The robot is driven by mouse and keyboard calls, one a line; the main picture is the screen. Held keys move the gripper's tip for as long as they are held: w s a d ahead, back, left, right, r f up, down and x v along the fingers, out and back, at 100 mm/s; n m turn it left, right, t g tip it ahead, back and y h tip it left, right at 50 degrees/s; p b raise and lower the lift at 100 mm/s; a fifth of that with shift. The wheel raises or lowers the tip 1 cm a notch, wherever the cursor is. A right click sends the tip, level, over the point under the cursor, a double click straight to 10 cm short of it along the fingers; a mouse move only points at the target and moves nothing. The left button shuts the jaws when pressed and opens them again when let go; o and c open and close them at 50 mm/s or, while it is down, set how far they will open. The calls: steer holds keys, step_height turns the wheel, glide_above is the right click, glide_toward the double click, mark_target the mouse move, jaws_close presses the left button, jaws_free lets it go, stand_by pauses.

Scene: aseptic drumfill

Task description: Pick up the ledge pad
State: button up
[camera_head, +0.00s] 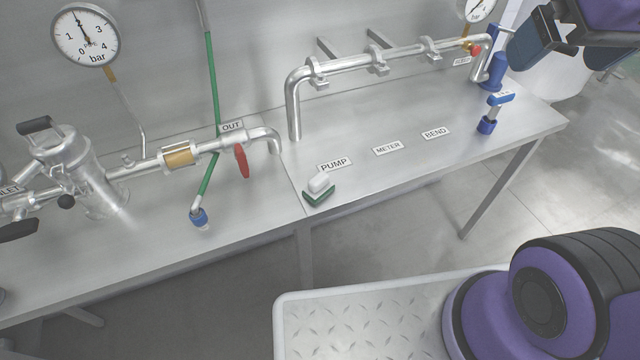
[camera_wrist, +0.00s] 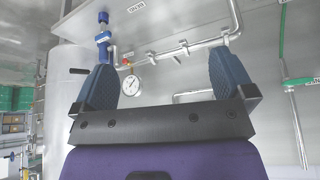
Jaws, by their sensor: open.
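The ledge pad (camera_head: 319,192) is a small block with a green base and a white handle-like top. It rests on the steel ledge (camera_head: 400,175) near its front edge, just below the PUMP label, in the head view. I cannot make it out in the wrist view. My gripper (camera_head: 524,50) is at the upper right of the head view, far to the right of the pad and raised above the ledge. In the wrist view my gripper (camera_wrist: 168,82) shows two blue ribbed fingers wide apart with nothing between them.
A steel pipe (camera_head: 370,65) runs along the back of the ledge. A blue-handled valve (camera_head: 489,118) stands at the right end. A red lever (camera_head: 242,161), a green hose (camera_head: 211,100) and a filter housing (camera_head: 80,165) are to the left.

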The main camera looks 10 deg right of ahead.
stand_by(0.3)
steer(key=w+a+f+n+g, duration=0.15)
steer(key=w+a+f, duration=0.25)
steer(key=w, duration=0.5)
steer(key=n+g, duration=0.4)
steer(key=n, duration=0.2)
glide_above(319, 186)
steer(key=w, duration=0.2)
steer(key=f, duration=2.7)
steer(key=shift+d+f, duration=0.25)
steer(key=shift+d, duration=0.15)
steer(key=shift+s+a+f, duration=0.15)
steer(key=shift+a+f, duration=0.05)
steer(key=shift+f, duration=0.45)
steer(key=shift+a+f, duration=0.15)
steer(key=shift+f, duration=4.9)
steer(key=c, duration=0.9)
